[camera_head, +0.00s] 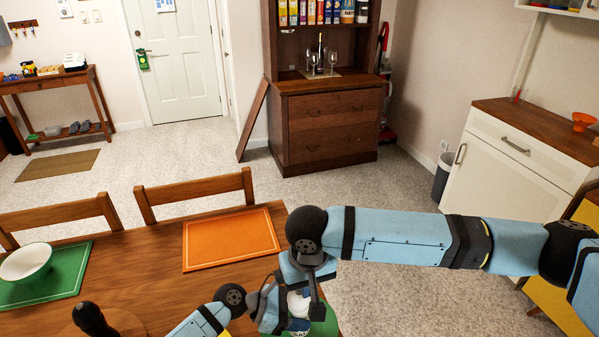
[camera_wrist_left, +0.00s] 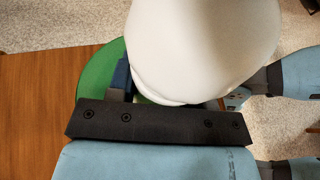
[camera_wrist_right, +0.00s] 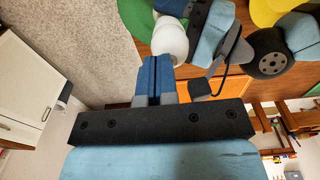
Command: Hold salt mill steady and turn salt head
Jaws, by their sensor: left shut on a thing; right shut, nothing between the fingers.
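The white salt mill (camera_head: 298,304) stands near the table's right edge, partly hidden by my grippers. A bit of lettering shows low on it, and it stands over a round green mat (camera_head: 326,324). My left gripper (camera_head: 284,317) is shut on the mill, below its head. In the left wrist view the rounded white head (camera_wrist_left: 200,45) fills the upper middle. My right gripper (camera_wrist_right: 153,68) is shut and empty. Its fingertips are right beside the white head (camera_wrist_right: 172,40) in the right wrist view; I cannot tell whether they touch it.
An orange placemat (camera_head: 230,239) lies behind the grippers. A green placemat (camera_head: 60,282) with a white bowl (camera_head: 26,262) is at the left. A dark-knobbed wooden object (camera_head: 92,318) stands at the front. Two chairs (camera_head: 195,190) line the table's far side.

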